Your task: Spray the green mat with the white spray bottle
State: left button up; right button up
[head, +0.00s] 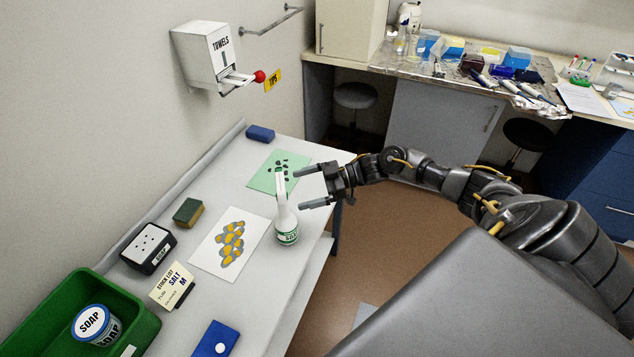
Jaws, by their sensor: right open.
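My left gripper is not in view.
A white sheet with an orange-and-grey pattern (206,247) lies left of the bottle. A sponge (187,212), a black box (148,248), a stock card (172,286), a green bin (40,315) and a blue object (215,340) stand nearer. A blue block (261,134) sits behind the mat.

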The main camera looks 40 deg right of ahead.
aim_at(284, 210)
jog(key=shift+b+x, duration=0.35)
jog(key=shift+x, duration=2.35)
jog(key=c, duration=1.7)
jog(key=o, duration=1.7)
